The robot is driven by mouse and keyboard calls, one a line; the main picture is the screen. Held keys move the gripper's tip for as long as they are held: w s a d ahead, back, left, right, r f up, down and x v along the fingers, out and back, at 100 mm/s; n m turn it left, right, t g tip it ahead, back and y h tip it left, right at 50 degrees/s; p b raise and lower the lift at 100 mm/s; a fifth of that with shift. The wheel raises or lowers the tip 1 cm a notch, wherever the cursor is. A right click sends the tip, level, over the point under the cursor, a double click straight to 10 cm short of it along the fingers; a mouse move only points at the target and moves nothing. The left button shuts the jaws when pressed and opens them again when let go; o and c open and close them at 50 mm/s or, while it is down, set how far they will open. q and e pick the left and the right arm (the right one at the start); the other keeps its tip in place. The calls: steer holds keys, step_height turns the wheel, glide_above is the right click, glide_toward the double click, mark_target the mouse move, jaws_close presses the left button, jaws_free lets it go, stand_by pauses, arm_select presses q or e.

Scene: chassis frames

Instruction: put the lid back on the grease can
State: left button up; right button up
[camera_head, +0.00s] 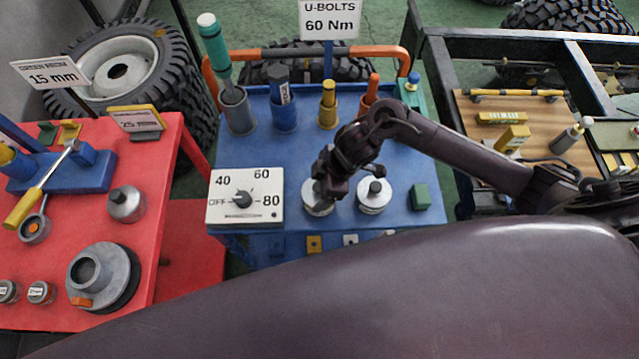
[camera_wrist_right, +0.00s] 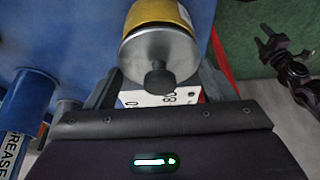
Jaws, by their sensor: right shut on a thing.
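My right gripper (camera_head: 325,188) points down over the near middle of the blue cart. In the right wrist view its fingers (camera_wrist_right: 160,88) are shut at the sides of a round grey lid (camera_wrist_right: 150,52) with a dark knob. A yellow can (camera_wrist_right: 158,12) with a white label patch shows directly behind the lid. I cannot tell whether the lid is seated on it or apart. In the head view a silver round top (camera_head: 318,206) shows partly under the gripper. My left gripper (camera_wrist_right: 266,42) seems to be the small dark shape at the right wrist view's upper right; its jaws are unclear.
A second silver round container (camera_head: 374,196) with a dark knob stands close right of the gripper. A dial box (camera_head: 245,196) is to the left, a green block (camera_head: 420,197) to the right. Holders with tools line the cart's back. A red cart (camera_head: 170,170) stands left.

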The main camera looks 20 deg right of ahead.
steer(key=o, duration=1)
steer(key=shift+r, duration=0.15)
steer(key=shift+r+p, duration=3.4)
steer(key=shift+p, duration=0.5)
jaws_close()
steer(key=shift+f, duration=0.3)
